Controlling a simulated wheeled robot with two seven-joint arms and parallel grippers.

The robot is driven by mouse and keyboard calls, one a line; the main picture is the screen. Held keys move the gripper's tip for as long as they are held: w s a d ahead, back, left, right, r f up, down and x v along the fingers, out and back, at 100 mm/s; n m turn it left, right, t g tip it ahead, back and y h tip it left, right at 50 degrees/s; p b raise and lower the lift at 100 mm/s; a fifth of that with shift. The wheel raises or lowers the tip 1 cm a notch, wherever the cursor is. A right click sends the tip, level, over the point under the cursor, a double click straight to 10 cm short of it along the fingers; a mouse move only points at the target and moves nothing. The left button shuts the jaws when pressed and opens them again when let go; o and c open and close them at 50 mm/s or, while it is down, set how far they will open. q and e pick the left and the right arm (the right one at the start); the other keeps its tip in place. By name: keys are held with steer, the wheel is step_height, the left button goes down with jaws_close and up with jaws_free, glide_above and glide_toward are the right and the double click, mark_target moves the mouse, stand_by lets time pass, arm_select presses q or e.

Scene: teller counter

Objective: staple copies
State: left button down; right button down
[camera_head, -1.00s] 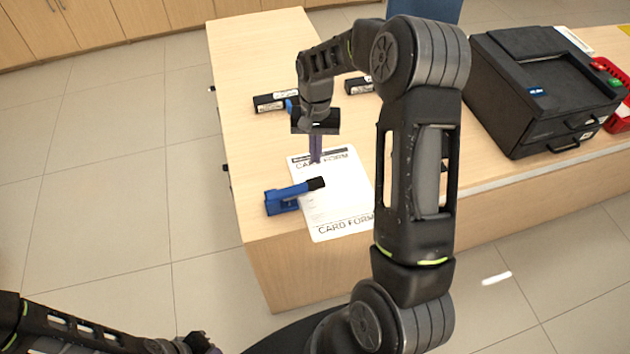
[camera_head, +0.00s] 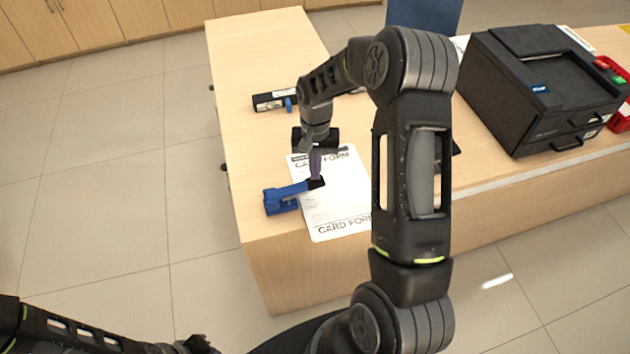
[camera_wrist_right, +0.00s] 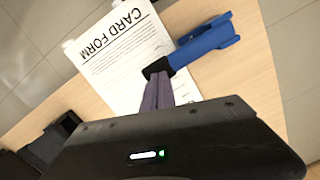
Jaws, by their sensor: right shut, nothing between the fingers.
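White card form paper (camera_head: 345,198) lies on the wooden counter, and it also shows in the right wrist view (camera_wrist_right: 125,55). A blue stapler (camera_head: 283,199) with a black end lies at the paper's left edge, the black end over the paper. It also shows in the right wrist view (camera_wrist_right: 205,42). My right gripper (camera_head: 316,180) is shut and empty, its purple fingertips at the stapler's black end, seemingly touching it. In the right wrist view the fingertips (camera_wrist_right: 158,78) meet that end. My left gripper (camera_head: 195,345) is at the bottom edge; its fingers are not clear.
A black printer (camera_head: 540,90) stands on the counter at right, with a red tray (camera_head: 620,118) beside it. A black labelled box (camera_head: 270,101) lies behind the paper. The counter's near left corner is close to the stapler.

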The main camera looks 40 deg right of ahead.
step_height(320, 180, down, 4)
steer(key=b, duration=0.3)
steer(key=shift+f+b, duration=0.25)
steer(key=shift+b, duration=0.1)
steer(key=shift+w+d+r, duration=0.3)
steer(key=shift+w+d, duration=0.2)
steer(key=shift+w, duration=0.1)
steer(key=shift+w+d+r, duration=0.25)
steer(key=shift+w+d, duration=0.2)
steer(key=shift+w, duration=0.15)
